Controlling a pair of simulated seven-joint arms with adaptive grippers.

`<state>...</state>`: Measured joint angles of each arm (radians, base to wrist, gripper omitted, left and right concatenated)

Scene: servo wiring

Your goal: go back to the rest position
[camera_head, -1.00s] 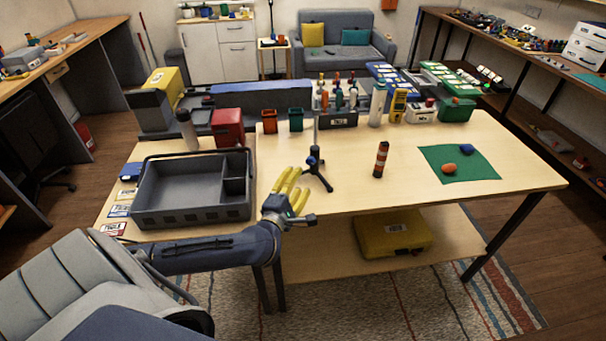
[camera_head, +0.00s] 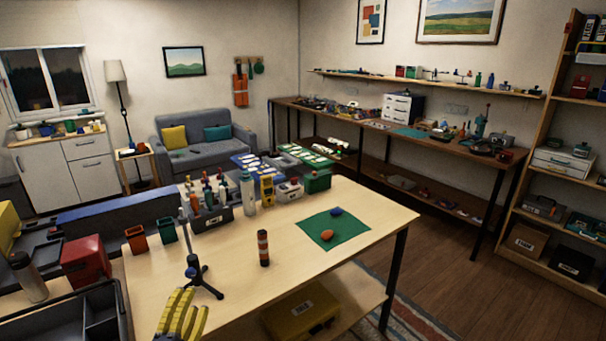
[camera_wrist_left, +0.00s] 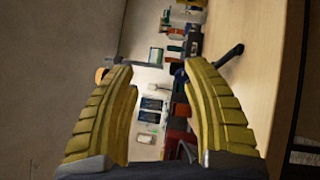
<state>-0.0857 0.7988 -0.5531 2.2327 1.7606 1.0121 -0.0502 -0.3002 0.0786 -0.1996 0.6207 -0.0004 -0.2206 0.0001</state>
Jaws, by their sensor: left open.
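My left gripper (camera_head: 180,316) shows at the bottom edge of the head view, its yellow ribbed fingers pointing up beside the front edge of the wooden table (camera_head: 300,262). In the left wrist view its two fingers (camera_wrist_left: 158,105) stand apart with nothing between them. A small black tripod stand (camera_head: 196,272) is on the table just beyond the gripper, apart from it. My right gripper is not in view.
A dark grey tray (camera_head: 62,315) is at the lower left, near a red bin (camera_head: 84,262). An orange-and-black cylinder (camera_head: 263,248) stands on the table. A green mat (camera_head: 333,232) holds an orange and a blue object. The table's near right is clear.

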